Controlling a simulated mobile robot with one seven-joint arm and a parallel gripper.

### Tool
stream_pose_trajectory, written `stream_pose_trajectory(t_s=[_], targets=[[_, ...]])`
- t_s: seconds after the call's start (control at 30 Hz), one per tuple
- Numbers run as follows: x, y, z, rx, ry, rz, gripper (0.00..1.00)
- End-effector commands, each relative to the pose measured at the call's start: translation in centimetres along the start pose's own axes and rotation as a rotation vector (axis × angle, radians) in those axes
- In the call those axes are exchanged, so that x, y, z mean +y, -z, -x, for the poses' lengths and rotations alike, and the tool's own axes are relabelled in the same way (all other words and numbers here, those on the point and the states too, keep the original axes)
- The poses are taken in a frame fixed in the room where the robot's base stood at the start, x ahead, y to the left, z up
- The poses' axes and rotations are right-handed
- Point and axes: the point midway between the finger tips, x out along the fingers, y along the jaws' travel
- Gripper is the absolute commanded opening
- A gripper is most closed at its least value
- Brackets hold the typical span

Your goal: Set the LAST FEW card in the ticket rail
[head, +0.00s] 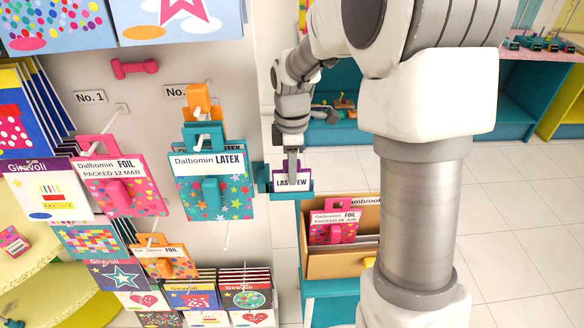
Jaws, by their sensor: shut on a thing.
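The LAST FEW card (282,184), white with a purple edge and dark lettering, is upright near the picture's middle. My gripper (292,168) points down and is shut on the card's upper part; its fingers cover part of the lettering. A teal piece (262,178) shows left of the card, and a teal strip runs along the card's lower edge. It looks like the ticket rail, but I cannot tell for sure. I also cannot tell whether the card is seated in it or just in front of it.
The Dalbomin LATEX packet (212,170) hangs close on the left, with the FOIL packet (118,190) farther left. Bare hooks stick out of the panel. An open box (340,264) with a pink FOIL packet stands below right on a teal unit. The tiled floor (520,200) is clear at right.

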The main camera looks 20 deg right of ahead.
Motion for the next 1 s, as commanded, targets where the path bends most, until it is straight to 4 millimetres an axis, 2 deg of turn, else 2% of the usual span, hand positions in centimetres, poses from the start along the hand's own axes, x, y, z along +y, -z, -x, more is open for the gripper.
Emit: stream_pose_trajectory(t_s=[0.57, 0.6, 0.77, 1.0], targets=[[0.0, 0.0, -1.5, 0.0, 0.001, 0.0, 0.0], [0.0, 0.0, -1.4, 0.0, 0.001, 0.0, 0.32], [0.0, 0.0, -1.4, 0.0, 0.0, 0.0, 0.61], [0.0, 0.0, -1.4, 0.0, 0.0, 0.0, 0.61]])
